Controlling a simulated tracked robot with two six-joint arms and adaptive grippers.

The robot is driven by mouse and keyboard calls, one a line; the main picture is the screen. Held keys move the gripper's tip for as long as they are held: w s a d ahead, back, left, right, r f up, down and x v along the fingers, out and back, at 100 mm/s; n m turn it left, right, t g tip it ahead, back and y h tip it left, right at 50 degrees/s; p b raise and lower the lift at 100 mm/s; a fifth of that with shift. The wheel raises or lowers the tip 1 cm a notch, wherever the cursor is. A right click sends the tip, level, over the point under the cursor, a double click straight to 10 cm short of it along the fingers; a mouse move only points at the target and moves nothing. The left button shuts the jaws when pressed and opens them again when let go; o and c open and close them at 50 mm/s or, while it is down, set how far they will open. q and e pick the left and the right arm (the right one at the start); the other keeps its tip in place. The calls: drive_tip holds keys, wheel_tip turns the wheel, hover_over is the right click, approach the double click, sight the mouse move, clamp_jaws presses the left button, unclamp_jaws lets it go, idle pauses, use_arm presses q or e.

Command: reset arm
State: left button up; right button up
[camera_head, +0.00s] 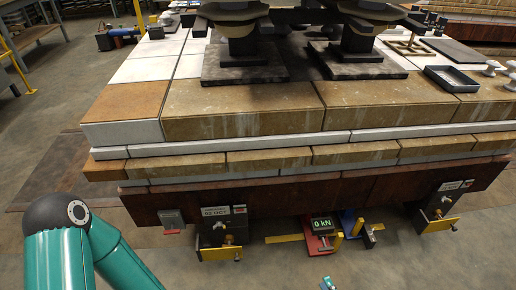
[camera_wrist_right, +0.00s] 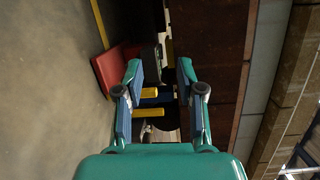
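The right gripper (camera_wrist_right: 160,72) shows in the right wrist view with its two fingers spread apart. It is open, and I see nothing held between the fingertips. In the head view only a small teal piece of it (camera_head: 327,284) shows at the bottom edge, below the bench. My left arm's teal links and dark joint (camera_head: 70,212) fill the lower left of the head view. My left gripper is out of view.
A layered stone-topped bench (camera_head: 290,110) carries insulator stacks on dark plates (camera_head: 243,66). Under its front edge are a red gauge stand reading 0 kN (camera_head: 320,226) and yellow-tabbed brackets (camera_head: 219,252). A red base (camera_wrist_right: 110,68) shows beside my right fingers.

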drive_tip(key=s+a+r+n+g+y, duration=0.3)
drive_tip(key=s+a+g+y, duration=0.15)
drive_tip(key=a+g, duration=0.3)
drive_tip(key=s+a+r+n+g+y, duration=0.2)
drive_tip(key=s+a+n+g+y, duration=0.15)
drive_tip(key=s+a+g, duration=0.4)
drive_tip(key=s+a+r+n+g+h, duration=0.1)
drive_tip(key=s+r+n+g+h, duration=0.25)
drive_tip(key=s, duration=0.25)
wheel_tip(320, 180, up, 8)
drive_tip(key=w+d+n+t+h, duration=0.2)
drive_tip(key=w+n+t+h, duration=0.15)
drive_tip(key=h, duration=0.25)
wheel_tip(320, 180, down, 11)
drive_tip(key=b, duration=1.1)
wheel_tip(320, 180, up, 38)
drive_tip(key=p, duration=3.8)
drive_tip(key=shift+s+d+g, duration=0.2)
drive_tip(key=shift+s+g, duration=0.15)
drive_tip(key=shift+g, duration=0.05)
drive_tip(key=shift+f, duration=0.1)
